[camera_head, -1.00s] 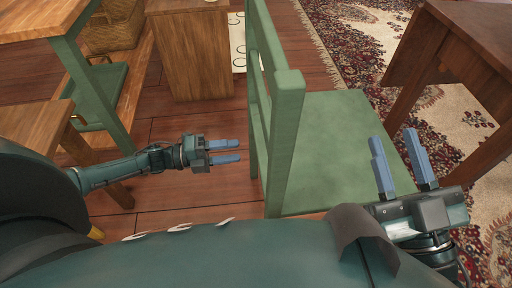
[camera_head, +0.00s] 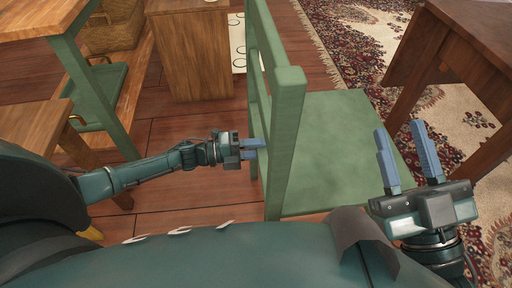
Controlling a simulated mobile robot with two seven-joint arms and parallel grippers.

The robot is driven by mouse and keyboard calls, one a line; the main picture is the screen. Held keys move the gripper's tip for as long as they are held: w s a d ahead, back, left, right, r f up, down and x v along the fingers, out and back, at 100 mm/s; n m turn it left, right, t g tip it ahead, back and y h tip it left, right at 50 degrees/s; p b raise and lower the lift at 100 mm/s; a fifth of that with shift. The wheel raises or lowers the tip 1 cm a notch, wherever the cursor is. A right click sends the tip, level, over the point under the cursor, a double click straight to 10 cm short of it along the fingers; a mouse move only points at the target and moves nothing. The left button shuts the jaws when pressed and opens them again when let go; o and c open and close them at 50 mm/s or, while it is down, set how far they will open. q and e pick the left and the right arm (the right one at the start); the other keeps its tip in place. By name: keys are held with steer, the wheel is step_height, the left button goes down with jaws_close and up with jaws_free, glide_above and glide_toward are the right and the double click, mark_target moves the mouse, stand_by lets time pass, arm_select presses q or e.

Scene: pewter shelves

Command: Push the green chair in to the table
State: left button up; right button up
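The green chair (camera_head: 328,140) stands in the middle, its back on the left and its seat reaching right. The dark brown wooden table (camera_head: 468,45) is at the upper right, with a gap between it and the seat. My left gripper (camera_head: 262,148) is open, its fingertips at the left side of the chair's back; whether they touch it I cannot tell. My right gripper (camera_head: 399,127) is open and empty, fingers pointing up, in front of the seat's near right corner.
A patterned rug (camera_head: 355,45) lies under the table and beyond the chair. A wooden cabinet (camera_head: 190,55) stands at the back. A green-legged wooden table (camera_head: 40,18) and a wooden stool (camera_head: 35,125) are on the left. Bare plank floor (camera_head: 190,125) lies between them and the chair.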

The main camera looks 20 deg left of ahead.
arm_select(q)
jaws_close()
stand_by(1.0)
